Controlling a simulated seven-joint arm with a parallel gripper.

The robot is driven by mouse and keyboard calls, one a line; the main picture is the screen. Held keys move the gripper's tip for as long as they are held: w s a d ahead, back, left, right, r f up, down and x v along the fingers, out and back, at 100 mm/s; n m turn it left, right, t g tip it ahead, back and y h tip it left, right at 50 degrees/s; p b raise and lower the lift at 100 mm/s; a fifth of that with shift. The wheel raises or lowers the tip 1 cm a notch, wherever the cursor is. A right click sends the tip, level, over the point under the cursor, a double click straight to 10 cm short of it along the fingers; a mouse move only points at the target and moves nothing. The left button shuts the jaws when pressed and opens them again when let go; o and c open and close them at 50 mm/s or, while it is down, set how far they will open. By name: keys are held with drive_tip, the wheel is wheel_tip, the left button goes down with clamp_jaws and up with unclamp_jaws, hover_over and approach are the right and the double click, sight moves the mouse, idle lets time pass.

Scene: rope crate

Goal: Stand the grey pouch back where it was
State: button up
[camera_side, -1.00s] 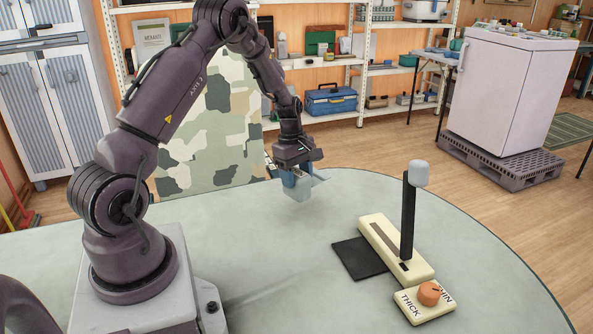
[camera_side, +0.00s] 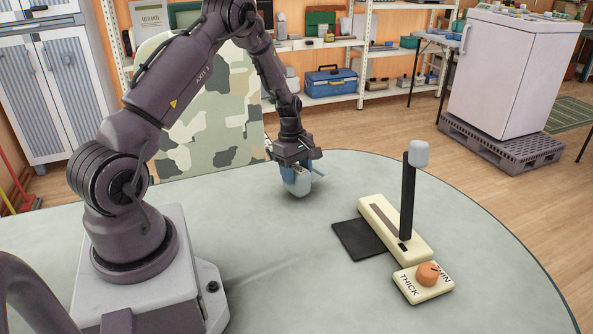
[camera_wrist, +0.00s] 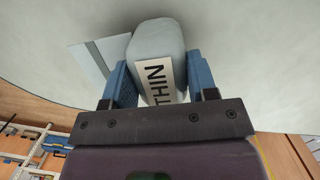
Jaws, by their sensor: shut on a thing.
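The grey pouch (camera_wrist: 158,50) has a white label reading THIN, seen in the wrist view. It is held between the blue fingers of my gripper (camera_wrist: 160,88), which is shut on it. In the side view the pouch (camera_side: 298,186) hangs under my gripper (camera_side: 295,172), roughly upright and low at the back of the round table (camera_side: 240,230). I cannot tell whether its bottom touches the table. A flat pale grey piece (camera_wrist: 88,58) shows beside the pouch in the wrist view; it is partly hidden by the pouch and a finger.
Right of the gripper stand a cream lever base (camera_side: 380,220) with a tall black lever (camera_side: 407,200), a black pad (camera_side: 358,240) and a THICK/THIN block with an orange knob (camera_side: 428,274). A camouflage panel (camera_side: 205,125) stands behind the table. The table between arm and lever is clear.

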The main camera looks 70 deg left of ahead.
drive_tip(key=shift+f, duration=0.5)
drive_tip(key=o, duration=1.3)
drive_tip(key=r, duration=0.4)
drive_tip(key=a+r, duration=0.1)
drive_tip(key=r, duration=0.7)
drive_tip(key=shift+s+a+r, duration=0.35)
drive_tip(key=shift+a+r, duration=0.05)
